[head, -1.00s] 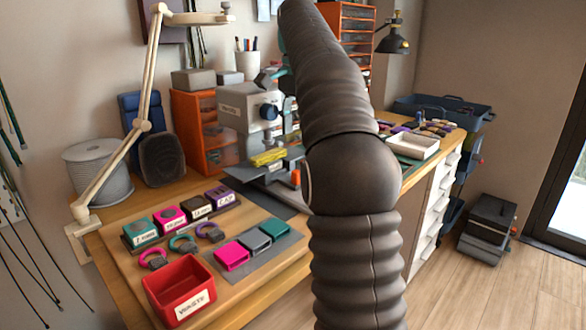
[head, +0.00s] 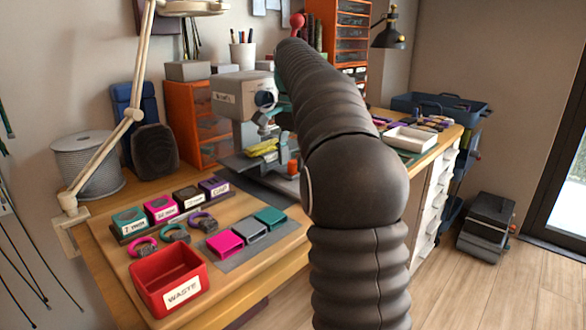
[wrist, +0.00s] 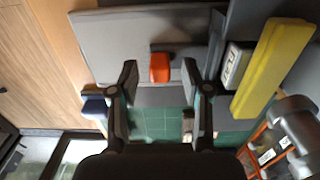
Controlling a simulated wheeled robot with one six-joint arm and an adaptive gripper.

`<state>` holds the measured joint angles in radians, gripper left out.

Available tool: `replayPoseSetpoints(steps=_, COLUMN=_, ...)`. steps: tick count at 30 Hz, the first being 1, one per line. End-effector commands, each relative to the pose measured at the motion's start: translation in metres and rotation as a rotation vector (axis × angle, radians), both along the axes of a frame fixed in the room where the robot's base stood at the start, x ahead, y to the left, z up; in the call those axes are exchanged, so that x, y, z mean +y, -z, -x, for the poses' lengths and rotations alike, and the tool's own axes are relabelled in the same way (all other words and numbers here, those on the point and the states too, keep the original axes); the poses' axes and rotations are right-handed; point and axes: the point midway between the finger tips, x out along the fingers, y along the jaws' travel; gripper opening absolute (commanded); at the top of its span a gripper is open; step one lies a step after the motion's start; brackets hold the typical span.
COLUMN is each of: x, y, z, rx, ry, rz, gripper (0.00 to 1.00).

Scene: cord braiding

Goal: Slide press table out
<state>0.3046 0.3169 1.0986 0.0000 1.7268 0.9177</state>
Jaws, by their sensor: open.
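The press (head: 240,100) is a grey machine standing on the bench, left of my arm in the head view. Its dark press table (head: 247,164) lies low at its front, with a yellow piece (head: 263,148) above it and an orange knob (head: 293,167) at its right. In the wrist view the orange knob (wrist: 160,67) sits between the fingertips of my open gripper (wrist: 159,78), with gaps on both sides. The yellow piece (wrist: 275,62) is to the right there. My arm hides the gripper in the head view.
A red waste bin (head: 168,280) and several small coloured boxes and rings stand on the wooden board at front left. A lamp arm (head: 110,150) rises at the left. A white tray (head: 411,139) is right of my arm.

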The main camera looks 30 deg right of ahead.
Motion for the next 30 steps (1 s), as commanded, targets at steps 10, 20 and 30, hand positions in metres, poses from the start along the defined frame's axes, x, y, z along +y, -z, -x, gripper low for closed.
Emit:
replayPoseSetpoints(steps=10, x=-0.0003, y=0.0137, z=0.0001, rx=-0.001, ry=0.000, rz=0.001, gripper=0.48)
replayPoseSetpoints(steps=20, x=-0.0003, y=0.0136, z=0.0002, rx=-0.001, ry=0.000, rz=0.001, gripper=0.05)
replayPoseSetpoints(steps=30, x=-0.0038, y=0.0111, z=0.0000, rx=0.001, ry=-0.001, rz=0.000, gripper=0.00)
